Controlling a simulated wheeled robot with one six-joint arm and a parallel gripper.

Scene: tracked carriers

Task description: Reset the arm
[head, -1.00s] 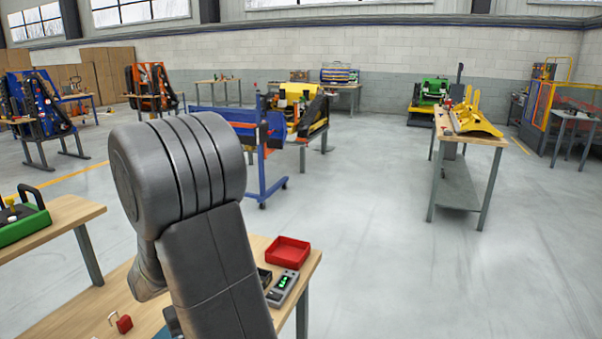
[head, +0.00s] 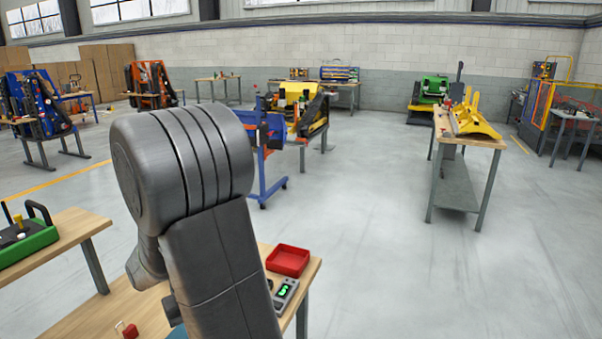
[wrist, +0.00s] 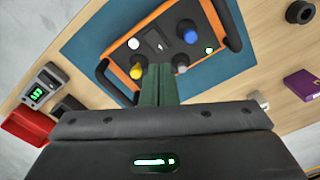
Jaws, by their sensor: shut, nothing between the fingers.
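My dark grey arm (head: 215,240) rises in the front of the head view, bent at a thick rounded joint. My gripper is hidden there. In the wrist view my gripper (wrist: 160,72) has its dark green fingers together, with nothing between them. The fingertips appear over the near edge of an orange and black control box (wrist: 122,80); I cannot tell whether they touch it. The box has a blue knob (wrist: 191,36), a yellow knob (wrist: 137,71) and black handles, and lies on a blue mat (wrist: 232,70).
A red tray (head: 288,261) and a grey meter (head: 285,294) with a lit green display are on the near table. A red padlock (head: 130,331) is at the front. A purple box (wrist: 301,84) is at the wrist view's right. Open floor (head: 370,230) extends beyond.

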